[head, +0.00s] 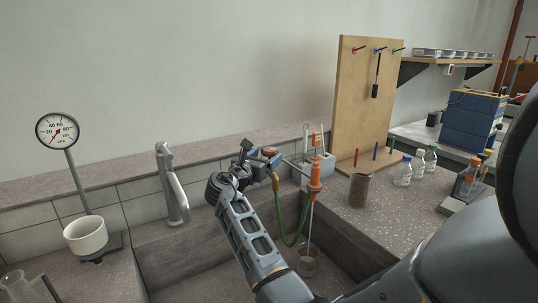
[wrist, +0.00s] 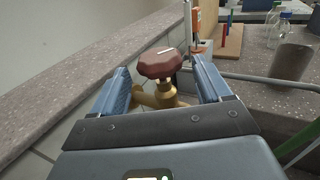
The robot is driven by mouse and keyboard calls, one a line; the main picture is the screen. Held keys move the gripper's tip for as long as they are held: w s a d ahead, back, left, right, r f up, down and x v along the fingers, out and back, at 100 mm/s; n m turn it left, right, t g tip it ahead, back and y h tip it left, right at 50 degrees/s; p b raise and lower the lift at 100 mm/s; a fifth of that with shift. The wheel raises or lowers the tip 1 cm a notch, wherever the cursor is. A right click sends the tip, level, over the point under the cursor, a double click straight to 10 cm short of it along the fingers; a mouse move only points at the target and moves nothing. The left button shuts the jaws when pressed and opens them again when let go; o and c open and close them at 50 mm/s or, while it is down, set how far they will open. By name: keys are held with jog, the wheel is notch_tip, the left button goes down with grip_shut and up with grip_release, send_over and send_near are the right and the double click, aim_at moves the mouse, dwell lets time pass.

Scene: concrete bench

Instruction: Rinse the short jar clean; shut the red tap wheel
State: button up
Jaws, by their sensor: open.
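The red tap wheel (wrist: 160,62) sits on a brass valve at the wall, with a pale mark across its top. My gripper (wrist: 163,82) is open, its two blue fingers on either side of the valve, with visible gaps. In the head view the wheel (head: 271,150) shows just beyond my gripper (head: 262,158). A clear glass jar (head: 308,264), probably the short jar, stands in the sink. A thin rod under an orange fitting (head: 315,178) reaches down into it. I cannot make out any water or residue in it.
A green hose (head: 290,241) loops in the sink (head: 185,258). A curved grey faucet (head: 173,185) stands left. A brown cylinder (head: 359,190) and small bottles (head: 403,171) stand on the right counter. A pegboard (head: 362,100) rises behind. A dial gauge (head: 58,130) is far left.

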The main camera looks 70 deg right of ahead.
aim_at(270, 153)
jog(key=shift+s+d, duration=0.2)
jog(key=shift+d, duration=0.7)
jog(key=shift+s+d, duration=0.15)
jog(key=shift+d, duration=0.7)
jog(key=c, duration=1)
jog(key=shift+o, duration=0.2)
jog(key=shift+r+t+p, duration=0.1)
jog(key=shift+t+p, duration=0.2)
jog(key=shift+p, duration=0.35)
